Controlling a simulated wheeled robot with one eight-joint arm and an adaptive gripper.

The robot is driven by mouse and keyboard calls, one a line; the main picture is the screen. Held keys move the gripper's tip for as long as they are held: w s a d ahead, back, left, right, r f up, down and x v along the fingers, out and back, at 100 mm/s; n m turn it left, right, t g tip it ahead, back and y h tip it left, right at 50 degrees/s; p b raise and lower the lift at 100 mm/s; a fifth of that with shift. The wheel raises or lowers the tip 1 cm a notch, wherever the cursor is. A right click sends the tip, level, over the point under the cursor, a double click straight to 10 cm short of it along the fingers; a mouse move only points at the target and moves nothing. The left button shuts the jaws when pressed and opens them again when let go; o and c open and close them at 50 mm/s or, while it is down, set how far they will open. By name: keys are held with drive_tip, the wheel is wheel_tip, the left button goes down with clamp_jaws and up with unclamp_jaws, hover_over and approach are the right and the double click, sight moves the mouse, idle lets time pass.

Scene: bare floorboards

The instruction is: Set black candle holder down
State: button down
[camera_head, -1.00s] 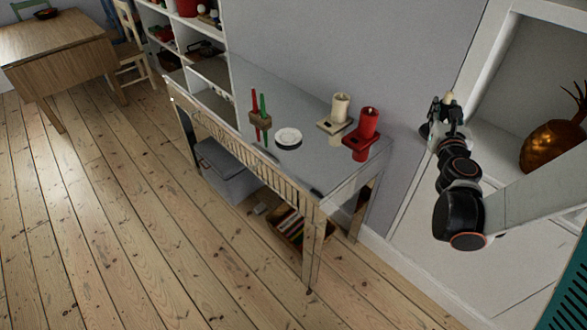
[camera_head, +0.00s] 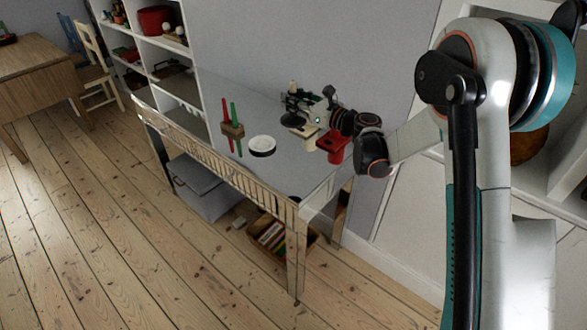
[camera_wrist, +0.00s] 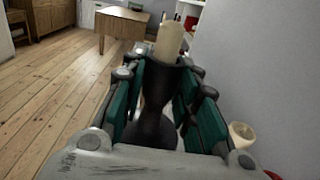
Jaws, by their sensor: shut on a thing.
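The black candle holder (camera_wrist: 153,112) carries a cream candle (camera_wrist: 168,42) and stands about upright between my fingers in the wrist view. My gripper (camera_wrist: 160,95) is shut on its dark body. In the head view my gripper (camera_head: 312,108) is over the back right part of the grey-topped table (camera_head: 200,118), and the holder's dark base (camera_head: 292,118) shows beside it. I cannot tell whether the base touches the tabletop.
A white and black dish (camera_head: 262,145) and a wooden holder (camera_head: 232,130) with red and green candles stand left of my gripper. A red candle holder (camera_head: 333,146) is close below my wrist. A cream candle (camera_wrist: 242,136) stands right of my gripper. The table's front left is clear.

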wheel_tip(320, 180, down, 20)
drive_tip(key=b, duration=0.7)
drive_tip(key=shift+a, duration=0.1)
drive_tip(key=shift+r, duration=0.1)
drive_tip(key=c, duration=1.2)
unclamp_jaws()
drive_tip(key=shift+c, duration=0.2)
